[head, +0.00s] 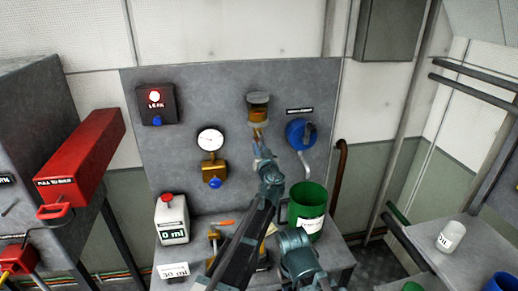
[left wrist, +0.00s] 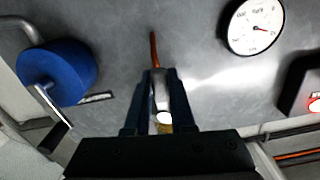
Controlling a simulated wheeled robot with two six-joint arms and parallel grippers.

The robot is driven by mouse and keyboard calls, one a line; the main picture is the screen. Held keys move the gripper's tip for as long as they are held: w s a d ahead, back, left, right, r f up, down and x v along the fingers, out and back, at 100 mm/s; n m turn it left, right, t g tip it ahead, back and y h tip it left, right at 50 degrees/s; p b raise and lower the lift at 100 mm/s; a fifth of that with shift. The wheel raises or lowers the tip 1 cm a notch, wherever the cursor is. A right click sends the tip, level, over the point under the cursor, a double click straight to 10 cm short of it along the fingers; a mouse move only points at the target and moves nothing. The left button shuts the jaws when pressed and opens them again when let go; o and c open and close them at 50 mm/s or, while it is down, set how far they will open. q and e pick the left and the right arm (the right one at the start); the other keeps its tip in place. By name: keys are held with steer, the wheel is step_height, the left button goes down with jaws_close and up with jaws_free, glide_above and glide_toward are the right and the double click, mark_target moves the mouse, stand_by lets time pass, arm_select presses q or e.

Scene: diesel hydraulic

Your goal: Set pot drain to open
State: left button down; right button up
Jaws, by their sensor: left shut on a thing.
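The pot (head: 258,112), with an amber lower part, is mounted on the grey wall panel. My left gripper (head: 259,152) is just below it, at the drain (head: 257,133) under the pot. In the left wrist view, my left gripper (left wrist: 161,80) is shut on a slim silver piece (left wrist: 160,92) with an orange-red end (left wrist: 154,48) reaching past the fingertips. This looks like the drain's lever, partly hidden by the fingers. I cannot tell the drain's exact setting. My right gripper is not in view.
A gauge (head: 210,140) and a lit red leak box (head: 157,103) are left of the pot. A blue round fitting (head: 300,134) is close on its right. Below, the bench holds a white jug (head: 171,220) and a green bucket (head: 307,208).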

arm_select(q)
steer(key=c, duration=0.8)
jaws_free()
steer(key=shift+o, duration=0.2)
